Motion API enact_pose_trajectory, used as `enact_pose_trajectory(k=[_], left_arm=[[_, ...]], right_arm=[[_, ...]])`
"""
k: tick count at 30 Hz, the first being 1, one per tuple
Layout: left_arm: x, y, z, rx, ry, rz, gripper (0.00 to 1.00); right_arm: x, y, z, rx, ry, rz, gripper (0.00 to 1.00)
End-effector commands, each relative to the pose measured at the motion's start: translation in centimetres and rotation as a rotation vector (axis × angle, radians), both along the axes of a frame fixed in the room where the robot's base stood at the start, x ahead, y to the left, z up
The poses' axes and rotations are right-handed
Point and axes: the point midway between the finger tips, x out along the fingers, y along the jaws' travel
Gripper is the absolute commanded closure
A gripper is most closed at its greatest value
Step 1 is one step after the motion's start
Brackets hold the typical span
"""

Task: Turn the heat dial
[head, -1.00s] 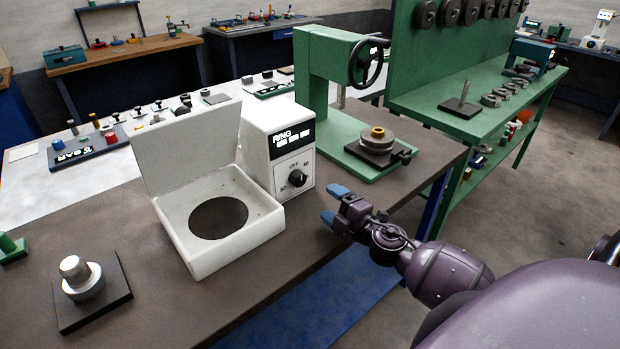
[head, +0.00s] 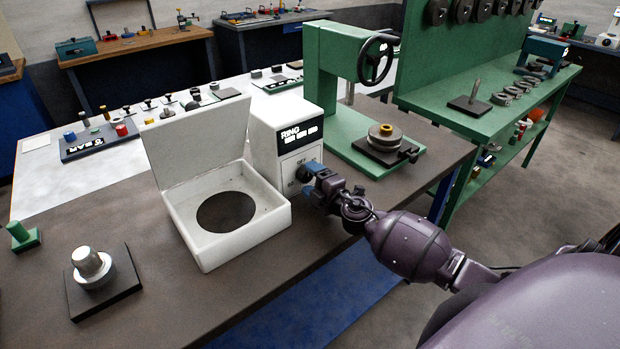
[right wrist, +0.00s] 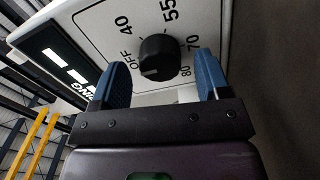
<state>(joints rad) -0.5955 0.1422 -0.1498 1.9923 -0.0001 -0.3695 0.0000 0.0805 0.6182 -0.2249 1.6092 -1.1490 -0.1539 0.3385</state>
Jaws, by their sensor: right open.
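The heat dial (right wrist: 159,58) is a black round knob on the white front face of the heater box (head: 264,135). In the right wrist view the numbers OFF, 40, 55, 70 and 80 ring it, and its marker line points towards the OFF side. My right gripper (right wrist: 160,82) is open, with its blue fingertips on either side of the dial and slightly short of it; I cannot tell whether they touch. In the head view the right gripper (head: 308,172) is in front of the heater's face and hides most of the dial. My left gripper is not in view.
The white open tray with a round hole (head: 275,218) and raised lid joins the heater at left. A green press (head: 342,130) with a handwheel stands behind to the right. A black plate with a metal stepped part (head: 122,292) sits at front left. The brown tabletop between is clear.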

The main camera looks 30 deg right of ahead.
Motion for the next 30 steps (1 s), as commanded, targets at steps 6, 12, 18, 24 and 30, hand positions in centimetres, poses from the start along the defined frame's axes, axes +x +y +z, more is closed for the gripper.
enact_pose_trajectory(k=[6,12,18,24,30], left_arm=[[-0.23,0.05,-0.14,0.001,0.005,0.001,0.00],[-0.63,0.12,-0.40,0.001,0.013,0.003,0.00],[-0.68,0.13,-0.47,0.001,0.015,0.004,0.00],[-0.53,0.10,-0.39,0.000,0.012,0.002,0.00],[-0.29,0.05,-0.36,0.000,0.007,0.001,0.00]], right_arm=[[0.83,0.10,-0.01,0.000,0.000,0.001,0.30],[0.83,0.09,-0.02,0.000,0.001,0.000,0.30],[0.82,0.08,-0.01,0.000,0.000,0.000,0.56],[0.81,0.06,-0.01,-0.001,0.000,0.000,0.79],[0.80,0.07,-0.03,-0.057,-0.004,0.000,0.79]])
